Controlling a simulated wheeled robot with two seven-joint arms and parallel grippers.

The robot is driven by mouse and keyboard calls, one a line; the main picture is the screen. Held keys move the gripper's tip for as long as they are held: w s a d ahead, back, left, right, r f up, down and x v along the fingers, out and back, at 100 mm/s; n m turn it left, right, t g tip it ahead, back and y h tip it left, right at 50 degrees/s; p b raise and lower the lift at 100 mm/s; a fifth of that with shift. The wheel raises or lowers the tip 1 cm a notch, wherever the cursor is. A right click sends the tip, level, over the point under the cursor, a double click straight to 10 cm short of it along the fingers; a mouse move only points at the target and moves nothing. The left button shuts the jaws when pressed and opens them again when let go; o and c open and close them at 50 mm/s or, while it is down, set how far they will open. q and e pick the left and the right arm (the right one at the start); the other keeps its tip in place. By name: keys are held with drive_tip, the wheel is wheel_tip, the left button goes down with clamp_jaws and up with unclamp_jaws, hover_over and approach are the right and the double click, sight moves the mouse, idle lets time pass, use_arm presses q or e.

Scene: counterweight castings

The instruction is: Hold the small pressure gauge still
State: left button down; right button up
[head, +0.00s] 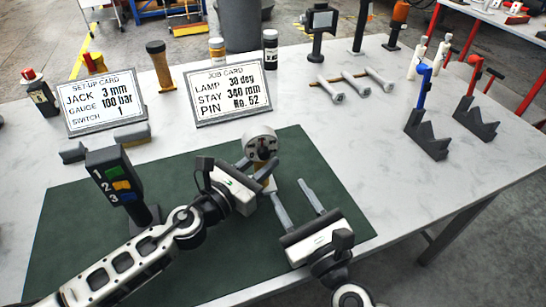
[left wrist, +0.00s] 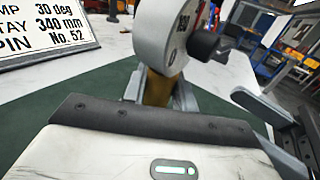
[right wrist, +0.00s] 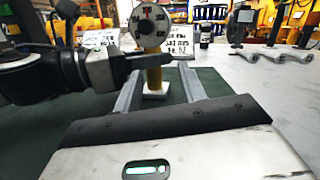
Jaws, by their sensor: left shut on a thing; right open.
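The small pressure gauge (head: 262,144) has a round pale head on a brass-coloured stem and stands upright at the back of the green mat (head: 75,230). My left gripper (head: 262,172) is shut on the stem below the head. In the left wrist view the brass stem (left wrist: 157,88) sits between its fingers. In the right wrist view the marked dial face (right wrist: 151,24) shows above the stem, with a white base (right wrist: 154,95) below. My right gripper (head: 308,190) is open and empty, in front and to the right of the gauge, its fingers pointing towards it.
A switch box (head: 112,172) with buttons numbered 1 to 3 stands at the mat's left. A set-up card (head: 102,101) and a job card (head: 229,92) stand behind. Grey rods (head: 353,83) and notched blocks (head: 428,140) are to the right.

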sight(268, 156)
drive_tip(key=d+n+g+y, duration=0.1)
drive_tip(key=n, duration=0.2)
drive_tip(key=w+d+n+g+y, duration=0.1)
drive_tip(key=n, duration=0.2)
drive_tip(key=w+d+n+g, duration=0.1)
drive_tip(key=n, duration=0.2)
drive_tip(key=shift+d+r+n+y, duration=0.15)
drive_tip(key=shift+r+n+y, duration=0.15)
drive_tip(key=shift+r+y, duration=0.1)
drive_tip(key=s+d+r+n+g+y, duration=0.3)
drive_tip(key=d+r+n+g+y, duration=0.15)
drive_tip(key=n, duration=0.85)
drive_tip(key=shift+g, duration=0.45)
drive_tip(key=x, duration=1.2)
drive_tip(key=shift+s+a+r, duration=0.1)
drive_tip(key=shift+a, duration=0.25)
drive_tip(key=shift+c, duration=0.3)
clamp_jaws()
